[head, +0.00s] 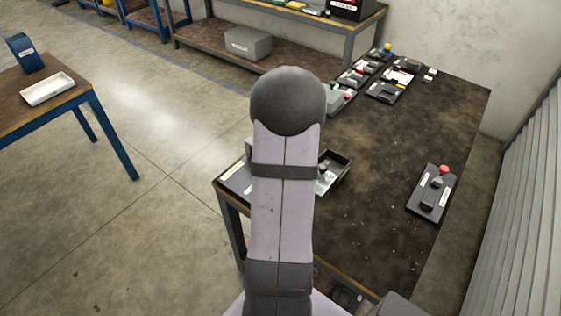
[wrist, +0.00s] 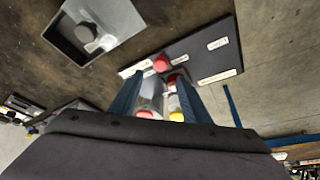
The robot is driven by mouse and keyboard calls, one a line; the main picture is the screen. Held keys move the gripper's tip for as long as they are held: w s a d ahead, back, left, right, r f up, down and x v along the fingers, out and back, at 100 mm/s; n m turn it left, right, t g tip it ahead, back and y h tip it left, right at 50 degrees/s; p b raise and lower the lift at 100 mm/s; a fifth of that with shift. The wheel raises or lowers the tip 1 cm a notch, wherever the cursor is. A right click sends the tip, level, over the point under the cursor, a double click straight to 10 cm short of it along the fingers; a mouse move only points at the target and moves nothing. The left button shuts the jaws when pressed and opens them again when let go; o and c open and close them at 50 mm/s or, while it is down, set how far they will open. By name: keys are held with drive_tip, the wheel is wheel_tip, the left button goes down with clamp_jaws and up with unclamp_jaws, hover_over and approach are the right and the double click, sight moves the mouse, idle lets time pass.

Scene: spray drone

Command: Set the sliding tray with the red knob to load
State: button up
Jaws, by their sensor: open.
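In the wrist view a dark plate (wrist: 190,58) carries a red knob (wrist: 160,63) near its left end. Several pale labels are on it, including one at the upper right (wrist: 217,44); their words are too small to read. A separate tray part under the knob cannot be made out. My gripper (wrist: 160,90) is open, its two blue fingers apart and pointing toward the plate, with the red knob just beyond the tips. Contact cannot be judged. In the head view my arm hides the gripper and most of the plate, whose edge (head: 235,180) shows left of the arm.
An open metal bin (wrist: 62,38) with a dark knob-like object lies beside the plate. Red and yellow parts (wrist: 177,116) show between the fingers. A board with a red button (head: 444,170) sits at the bench's right. Several devices (head: 385,90) line the far end; the middle is clear.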

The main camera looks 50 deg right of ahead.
drive_tip(key=shift+p+x, duration=0.65)
drive_tip(key=shift+x, duration=3)
drive_tip(key=shift+c, duration=0.6)
drive_tip(key=shift+a+f, duration=0.1)
clamp_jaws()
